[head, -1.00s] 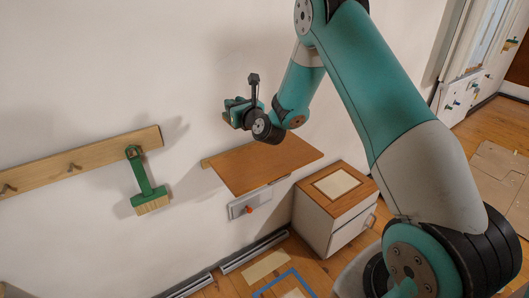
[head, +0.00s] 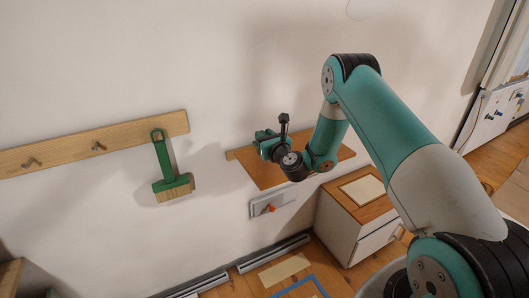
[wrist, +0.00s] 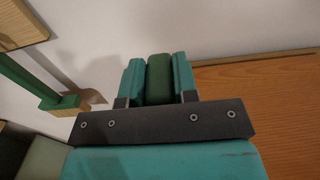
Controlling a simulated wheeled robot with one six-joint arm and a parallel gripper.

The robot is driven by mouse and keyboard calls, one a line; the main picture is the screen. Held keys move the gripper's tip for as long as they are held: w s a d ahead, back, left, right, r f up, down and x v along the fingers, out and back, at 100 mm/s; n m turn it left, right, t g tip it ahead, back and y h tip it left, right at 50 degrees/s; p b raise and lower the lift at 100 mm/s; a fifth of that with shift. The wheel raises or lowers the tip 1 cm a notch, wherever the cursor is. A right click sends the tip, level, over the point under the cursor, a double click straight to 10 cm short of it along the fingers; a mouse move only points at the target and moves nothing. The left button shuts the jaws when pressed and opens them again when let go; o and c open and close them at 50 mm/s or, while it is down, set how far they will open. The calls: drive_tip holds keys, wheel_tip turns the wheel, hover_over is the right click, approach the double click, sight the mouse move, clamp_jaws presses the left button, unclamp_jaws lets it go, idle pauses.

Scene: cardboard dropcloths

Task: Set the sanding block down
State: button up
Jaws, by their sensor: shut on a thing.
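My gripper (head: 266,140) is shut on the sanding block. The block (wrist: 159,80) shows in the wrist view as a dark green piece squeezed between the two teal fingers. In the head view the block is too small and covered to make out well. A brown wooden wall shelf (head: 335,160) lies behind and below my gripper in the head view. In the wrist view the shelf (wrist: 265,100) fills the right side, and the fingers are just left of its edge. I cannot tell the height of the block over the shelf. The visible shelf top is bare.
A green-handled brush (head: 166,170) hangs from a wooden peg rail (head: 60,153) on the left wall. A grey wall box (head: 285,200) with an orange knob is under the shelf. A white cabinet (head: 345,232) with a wooden top stands right of it.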

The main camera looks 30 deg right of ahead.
drive_tip(key=shift+f+b, duration=0.35)
drive_tip(key=shift+f, duration=1.6)
drive_tip(key=shift+f, duration=0.15)
drive_tip(key=o, duration=1)
drive_tip(key=shift+c, duration=0.2)
